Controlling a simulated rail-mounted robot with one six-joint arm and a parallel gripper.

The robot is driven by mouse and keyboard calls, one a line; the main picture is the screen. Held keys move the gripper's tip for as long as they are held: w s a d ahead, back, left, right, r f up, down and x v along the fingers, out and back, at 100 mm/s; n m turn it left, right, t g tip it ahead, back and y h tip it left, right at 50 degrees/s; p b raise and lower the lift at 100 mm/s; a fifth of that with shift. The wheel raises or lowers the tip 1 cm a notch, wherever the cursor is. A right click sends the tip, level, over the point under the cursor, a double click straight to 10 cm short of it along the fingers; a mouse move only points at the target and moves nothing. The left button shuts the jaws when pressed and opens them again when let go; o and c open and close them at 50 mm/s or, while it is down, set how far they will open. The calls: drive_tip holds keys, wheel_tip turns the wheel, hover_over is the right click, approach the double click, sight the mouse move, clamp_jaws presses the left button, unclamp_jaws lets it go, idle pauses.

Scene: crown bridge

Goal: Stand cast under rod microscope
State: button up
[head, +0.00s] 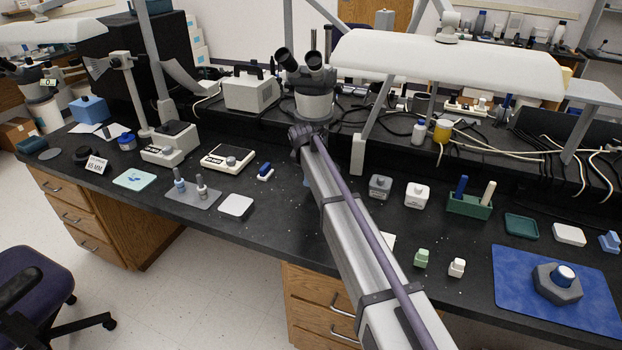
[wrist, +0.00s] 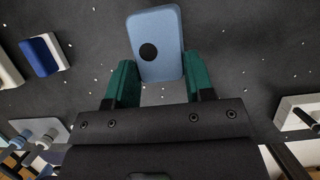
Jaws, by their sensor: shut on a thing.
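My gripper (wrist: 161,78) has green fingertips, closed on the two sides of a light blue block (wrist: 157,25) with a round black spot. The block may be the cast; the picture does not name it. It is held above the dark bench top, by an amount I cannot judge. In the head view my arm hides the gripper and most of the block. A microscope (head: 314,104) with twin eyepieces stands behind my arm at the back of the bench, its lower part hidden. Whether it is the rod microscope is unclear.
A blue and white piece (wrist: 45,54) lies left of the block in the wrist view. The bench (head: 285,232) also holds a white pad (head: 236,206), bottles on a grey tray (head: 178,194), and a blue mat (head: 510,293) at right. A lamp hood (head: 450,68) hangs overhead.

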wheel_tip(320, 180, down, 4)
drive_tip(key=b, duration=0.3)
drive_tip(key=shift+r, duration=0.25)
drive_tip(key=shift+f, duration=0.2)
drive_tip(key=o, duration=1.1)
drive_tip(key=d+p+v, duration=0.1)
drive_tip(key=p+v, duration=0.7)
drive_tip(key=s+d+m, duration=0.6)
drive_tip(key=s+d+m+g, duration=0.1)
drive_tip(key=s+d+m, duration=0.4)
drive_tip(key=s+d, duration=0.1)
drive_tip(key=s+d+f+m+g, duration=0.1)
drive_tip(key=s+d+m, duration=0.5)
drive_tip(key=s, duration=0.2)
drive_tip(key=shift+s+m+b, duration=0.25)
drive_tip(key=shift+m+b, duration=0.05)
drive_tip(key=s+d+m, duration=0.2)
drive_tip(key=s+m, duration=0.3)
drive_tip(key=s+d+m+g, duration=0.1)
drive_tip(key=s+d+m, duration=0.2)
drive_tip(key=s+m, duration=0.2)
drive_tip(key=s+d+m+g+y, duration=0.1)
drive_tip(key=s+d+m, duration=0.1)
drive_tip(key=s+m, duration=0.3)
drive_tip(key=shift+s+d+f, duration=0.2)
drive_tip(key=shift+s, duration=0.55)
